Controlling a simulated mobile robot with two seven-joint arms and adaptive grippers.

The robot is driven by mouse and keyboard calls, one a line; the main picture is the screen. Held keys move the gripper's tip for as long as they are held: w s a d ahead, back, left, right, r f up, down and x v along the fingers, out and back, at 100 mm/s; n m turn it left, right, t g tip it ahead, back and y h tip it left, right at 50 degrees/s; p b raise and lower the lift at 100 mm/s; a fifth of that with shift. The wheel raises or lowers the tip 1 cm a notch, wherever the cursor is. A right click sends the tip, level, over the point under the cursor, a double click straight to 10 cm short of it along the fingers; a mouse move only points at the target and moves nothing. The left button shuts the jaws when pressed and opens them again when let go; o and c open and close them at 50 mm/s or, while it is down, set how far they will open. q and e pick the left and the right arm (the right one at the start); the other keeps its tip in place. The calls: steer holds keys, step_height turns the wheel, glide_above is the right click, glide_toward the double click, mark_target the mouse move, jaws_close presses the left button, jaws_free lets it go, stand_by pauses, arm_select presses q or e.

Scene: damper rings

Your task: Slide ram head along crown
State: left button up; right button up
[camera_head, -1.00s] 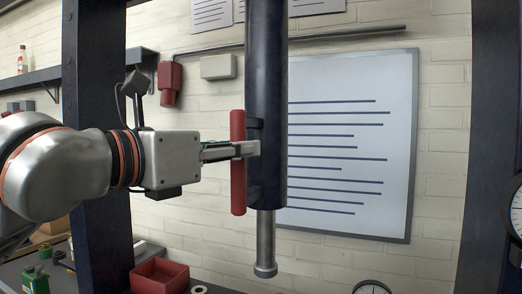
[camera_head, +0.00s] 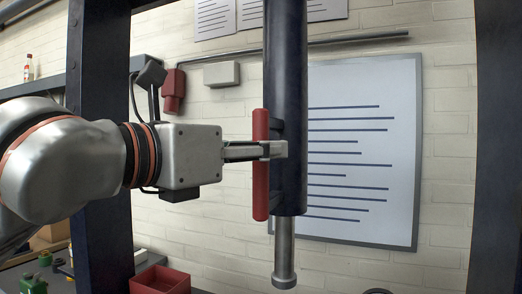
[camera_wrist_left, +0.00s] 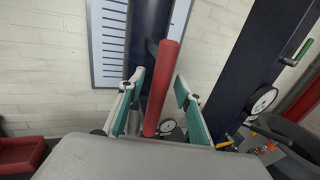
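The ram head is a dark blue upright cylinder (camera_head: 289,80) with a pale rod (camera_head: 284,250) hanging from its lower end. A red upright handle bar (camera_head: 260,185) is fixed on its left side; this handle also shows in the left wrist view (camera_wrist_left: 163,85). My left gripper (camera_head: 275,150) comes in from the left at the handle's mid-height. In the left wrist view its teal-padded fingers (camera_wrist_left: 160,88) stand on both sides of the handle, close to it. Finger contact is hard to see. The crown is out of view above. My right gripper is not in view.
Dark uprights stand at left (camera_head: 98,120) and right (camera_head: 490,150). A striped board (camera_head: 400,100) hangs on the brick wall behind the ram. A red bin (camera_head: 160,280) sits low at left. The space between the ram and the right upright looks clear.

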arm_select(q)
steer(key=shift+s+a, duration=0.4)
steer(key=shift+s, duration=0.05)
steer(key=v, duration=0.6)
steer(key=shift+b, duration=0.4)
stand_by(0.5)
